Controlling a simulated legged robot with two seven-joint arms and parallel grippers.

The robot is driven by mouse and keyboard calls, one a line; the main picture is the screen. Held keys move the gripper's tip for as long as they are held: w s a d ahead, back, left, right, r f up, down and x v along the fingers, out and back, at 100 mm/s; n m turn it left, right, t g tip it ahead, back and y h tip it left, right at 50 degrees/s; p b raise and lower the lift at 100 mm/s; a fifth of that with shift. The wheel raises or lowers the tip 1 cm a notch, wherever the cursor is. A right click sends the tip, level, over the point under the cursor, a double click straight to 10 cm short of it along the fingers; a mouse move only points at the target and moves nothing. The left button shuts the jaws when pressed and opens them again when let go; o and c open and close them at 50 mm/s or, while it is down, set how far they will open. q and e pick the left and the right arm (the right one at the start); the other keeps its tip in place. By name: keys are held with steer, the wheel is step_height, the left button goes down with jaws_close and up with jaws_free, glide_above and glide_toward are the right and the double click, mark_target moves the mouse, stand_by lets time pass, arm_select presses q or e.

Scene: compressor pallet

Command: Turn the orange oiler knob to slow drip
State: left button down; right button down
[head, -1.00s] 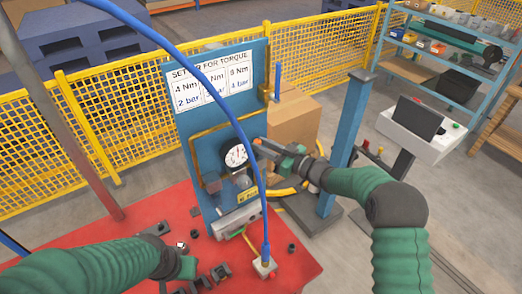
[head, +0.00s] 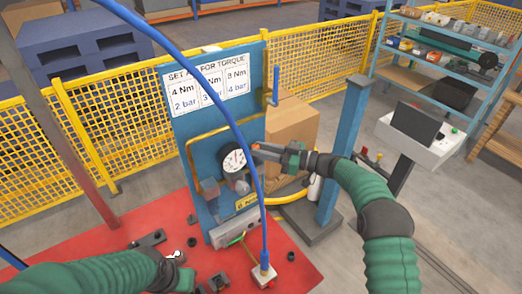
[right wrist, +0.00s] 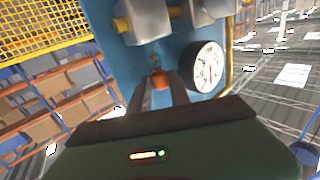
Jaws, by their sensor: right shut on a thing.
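The orange oiler knob (right wrist: 160,78) shows in the right wrist view, between the two fingertips of my right gripper (right wrist: 160,90). In the head view my right gripper (head: 265,148) reaches in from the right to the blue panel (head: 185,140), just right of the round white gauge (head: 232,160). It is shut on the knob, and only a little orange shows at its tips. The gauge is also beside the fingers in the right wrist view (right wrist: 208,66). My left gripper (head: 176,268) is low over the red table at the lower left; its jaws are unclear.
A blue hose (head: 215,85) arches in front of the panel down to a small box (head: 264,276) on the red table (head: 120,240). A cardboard box (head: 292,122) and a blue post (head: 343,150) stand behind my right arm. Dark small parts lie near my left gripper.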

steer(key=c, duration=1.5)
jaws_free()
steer(key=shift+d+f, duration=0.1)
steer(key=shift+d, duration=0.1)
steer(key=b+v, duration=0.4)
steer(key=v, duration=1.3)
steer(key=shift+b, duration=0.3)
steer(key=shift+w, duration=0.1)
